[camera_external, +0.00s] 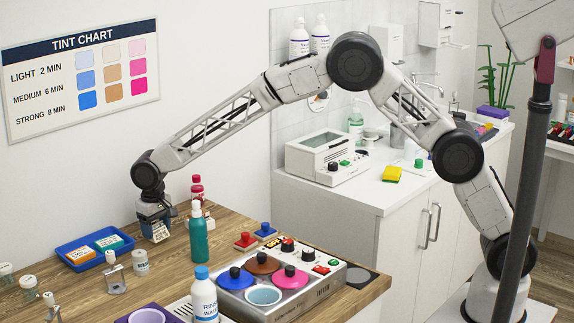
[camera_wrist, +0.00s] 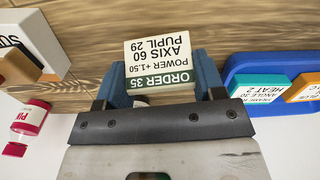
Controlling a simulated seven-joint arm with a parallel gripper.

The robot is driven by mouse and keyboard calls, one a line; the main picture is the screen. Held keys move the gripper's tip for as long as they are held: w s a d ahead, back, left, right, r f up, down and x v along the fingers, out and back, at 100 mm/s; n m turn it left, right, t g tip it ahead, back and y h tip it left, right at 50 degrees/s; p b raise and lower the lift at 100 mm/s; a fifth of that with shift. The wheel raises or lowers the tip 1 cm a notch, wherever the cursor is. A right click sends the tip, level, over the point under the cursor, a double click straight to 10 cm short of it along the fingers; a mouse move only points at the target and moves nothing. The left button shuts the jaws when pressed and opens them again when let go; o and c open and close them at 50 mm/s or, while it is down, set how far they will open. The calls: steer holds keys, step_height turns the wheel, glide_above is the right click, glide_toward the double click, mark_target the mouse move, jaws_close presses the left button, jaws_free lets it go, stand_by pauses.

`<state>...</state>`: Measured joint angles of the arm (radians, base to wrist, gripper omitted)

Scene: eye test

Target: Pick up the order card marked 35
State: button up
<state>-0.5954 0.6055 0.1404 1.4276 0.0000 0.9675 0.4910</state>
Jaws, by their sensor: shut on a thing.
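The order card (camera_wrist: 160,62) is cream with a dark green band reading "ORDER 35"; its print is upside down in the wrist view. Its other lines read "POWER +1.50", "AXIS 60" and "PUPIL 29". My gripper (camera_wrist: 158,80) has its two blue fingers on either side of the card and is shut on it. In the external view my gripper (camera_external: 155,212) points down over the left part of the wooden counter, with the card (camera_external: 160,232) at its tips. I cannot tell whether the card's lower edge touches the counter.
A blue tray (camera_external: 62,247) with an orange and a teal block stands left of my gripper. A teal bottle (camera_external: 198,240) and a red-capped bottle (camera_external: 197,190) stand close on the right. A small white-grey jar (camera_external: 140,263) is just in front. A control box (camera_external: 300,295) stands further right.

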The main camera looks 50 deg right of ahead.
mark_target(156, 224)
step_height(156, 224, up, 9)
steer(key=shift+f, duration=0.1)
stand_by(0.4)
steer(key=shift+s, duration=0.1)
stand_by(0.4)
